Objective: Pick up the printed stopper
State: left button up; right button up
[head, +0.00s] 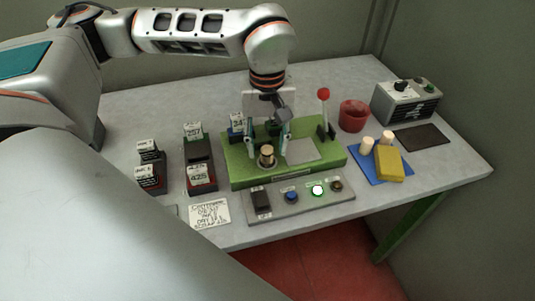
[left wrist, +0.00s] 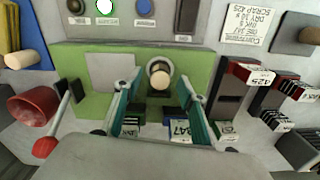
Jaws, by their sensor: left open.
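A light cork stopper (head: 267,151) stands upright in a holder on the green machine base (head: 240,174). In the left wrist view the stopper (left wrist: 159,76) appears end-on in a round metal seat; I cannot make out any print on it. My left gripper (head: 267,143) points down over the base, open, with its teal fingers on either side of the stopper. In the left wrist view the open fingers (left wrist: 160,84) show nothing held between them. I cannot tell whether they touch the stopper. My right gripper is not in view.
A red-knobbed lever (head: 324,95) and a red cup (head: 354,115) stand right of the base. A blue mat (head: 369,167) holds two corks and a yellow block (head: 389,164). Labelled stamp blocks (head: 201,178) stand left. A button panel (head: 300,202) with one lit button lies in front.

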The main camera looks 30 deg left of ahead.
pick_arm(q)
jog(key=shift+f, duration=1.3)
jog(key=c, duration=0.9)
jog(key=shift+o, duration=0.2)
jog(key=shift+r, duration=0.1)
